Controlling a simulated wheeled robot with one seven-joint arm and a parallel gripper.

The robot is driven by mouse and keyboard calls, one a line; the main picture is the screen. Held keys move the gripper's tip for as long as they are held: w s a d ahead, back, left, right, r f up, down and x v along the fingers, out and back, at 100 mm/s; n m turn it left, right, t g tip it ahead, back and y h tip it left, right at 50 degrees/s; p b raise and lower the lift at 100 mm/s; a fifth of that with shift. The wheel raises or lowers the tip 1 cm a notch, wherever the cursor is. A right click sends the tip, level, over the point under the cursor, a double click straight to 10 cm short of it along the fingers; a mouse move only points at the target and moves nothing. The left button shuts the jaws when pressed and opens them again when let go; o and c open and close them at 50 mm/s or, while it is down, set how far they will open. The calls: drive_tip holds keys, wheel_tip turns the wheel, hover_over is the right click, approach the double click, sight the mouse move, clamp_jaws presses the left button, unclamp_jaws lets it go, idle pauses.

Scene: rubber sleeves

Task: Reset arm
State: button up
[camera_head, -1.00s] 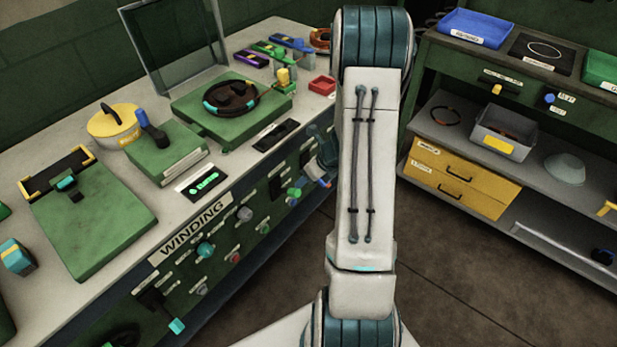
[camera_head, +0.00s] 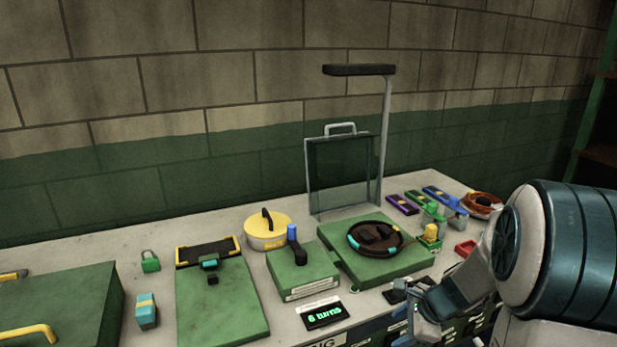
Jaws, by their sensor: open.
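My arm fills the lower right of the head view. Its end, my gripper (camera_head: 418,312), hangs at the front edge of the workbench (camera_head: 195,232), beside the round-coil fixture. The jaws are small and dark here, and I see nothing held between them. The arm's big teal joint hides the bench's right end.
The bench holds a green fixture with a dark coil (camera_head: 375,237), a green box with a blue-tipped lever (camera_head: 303,275), a yellow round tin (camera_head: 267,230), a "6 turns" display (camera_head: 325,313) and an upright clear guard (camera_head: 340,175). The air above the bench's left part is free.

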drive_tip(key=s+a+r+n+h, duration=0.2)
drive_tip(key=s+r+n, duration=0.3)
drive_tip(key=s+n, duration=0.3)
drive_tip(key=s+a+r+n+h, duration=0.2)
drive_tip(key=s+r+n, duration=0.4)
drive_tip(key=s+n, duration=0.3)
drive_tip(key=a+n, duration=0.1)
drive_tip(key=n, duration=0.1)
drive_tip(key=shift+a+r+n+g, duration=0.25)
drive_tip(key=shift+a+n+g, duration=0.15)
